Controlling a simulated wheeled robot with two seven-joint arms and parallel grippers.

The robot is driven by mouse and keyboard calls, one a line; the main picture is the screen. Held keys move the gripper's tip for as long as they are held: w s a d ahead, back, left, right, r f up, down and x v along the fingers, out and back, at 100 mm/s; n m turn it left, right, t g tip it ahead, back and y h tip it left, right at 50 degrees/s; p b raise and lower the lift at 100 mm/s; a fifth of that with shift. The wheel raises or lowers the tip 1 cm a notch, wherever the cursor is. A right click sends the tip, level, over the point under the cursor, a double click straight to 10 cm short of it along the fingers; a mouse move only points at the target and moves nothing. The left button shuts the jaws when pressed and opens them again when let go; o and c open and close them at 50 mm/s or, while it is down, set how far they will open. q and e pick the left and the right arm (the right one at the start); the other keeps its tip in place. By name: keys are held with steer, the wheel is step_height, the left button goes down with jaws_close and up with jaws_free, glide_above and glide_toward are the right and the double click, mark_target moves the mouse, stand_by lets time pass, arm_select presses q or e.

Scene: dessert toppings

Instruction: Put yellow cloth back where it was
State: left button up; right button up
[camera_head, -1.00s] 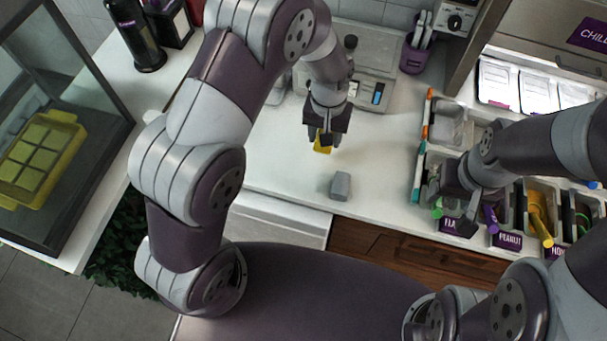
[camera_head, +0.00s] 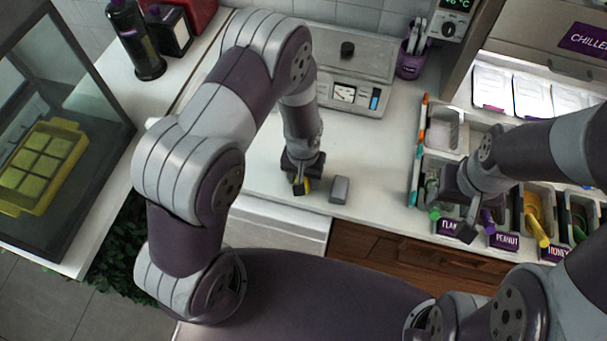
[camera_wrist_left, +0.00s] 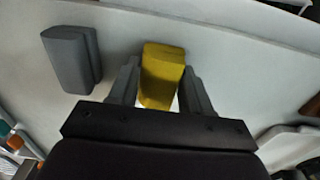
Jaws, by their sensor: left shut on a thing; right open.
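The yellow cloth (camera_wrist_left: 162,72) is a small folded block between the fingers of my left gripper (camera_wrist_left: 160,90) in the left wrist view. The left gripper is shut on it. In the head view my left gripper (camera_head: 301,186) is low at the counter's front edge, and only a sliver of yellow shows. I cannot tell whether the cloth touches the counter. A grey block (camera_head: 339,189) lies just right of it on the counter; it also shows in the left wrist view (camera_wrist_left: 71,57), apart from the gripper. My right gripper (camera_head: 472,218) is open over the topping bins.
A scale (camera_head: 355,97) stands at the back of the white counter (camera_head: 385,150). Topping bins with coloured handles (camera_head: 541,232) fill the right side. A glass case (camera_head: 62,120) with a yellow tray (camera_head: 40,165) is at left. The counter's middle is clear.

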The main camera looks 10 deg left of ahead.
arm_select(q)
steer(key=shift+f, duration=0.2)
steer(key=shift+s, duration=0.15)
steer(key=shift+f, duration=0.1)
steer(key=o, duration=0.9)
steer(key=shift+o, duration=0.2)
